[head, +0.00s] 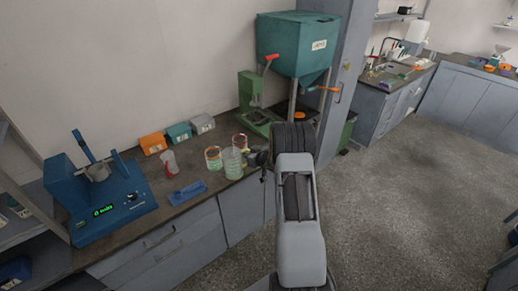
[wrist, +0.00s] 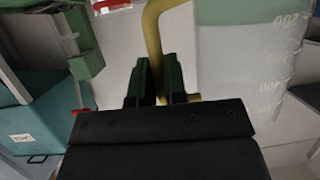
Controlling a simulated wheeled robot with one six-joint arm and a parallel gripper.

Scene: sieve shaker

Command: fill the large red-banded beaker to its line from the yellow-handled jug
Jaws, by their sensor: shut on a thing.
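My gripper (wrist: 160,92) is shut on the yellow handle (wrist: 153,30) of the jug, with a dark green finger on each side. The clear jug (wrist: 265,70) has white graduation marks and pale green liquid. In the head view the jug (head: 232,165) looks upright near the bench's front edge; whether it touches the bench I cannot tell. Behind it stands a clear beaker with a red band (head: 240,140). To its left stands another beaker with an orange-red band (head: 213,158). Their line marks and contents are too small to read. My gripper is mostly hidden behind my arm there.
A small vessel with red on it (head: 169,164) and a blue tray (head: 187,193) stand left of the beakers. The blue shaker (head: 105,200) is at the far left. Orange, teal and grey boxes (head: 178,133) line the wall. A green hopper machine (head: 297,45) stands behind.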

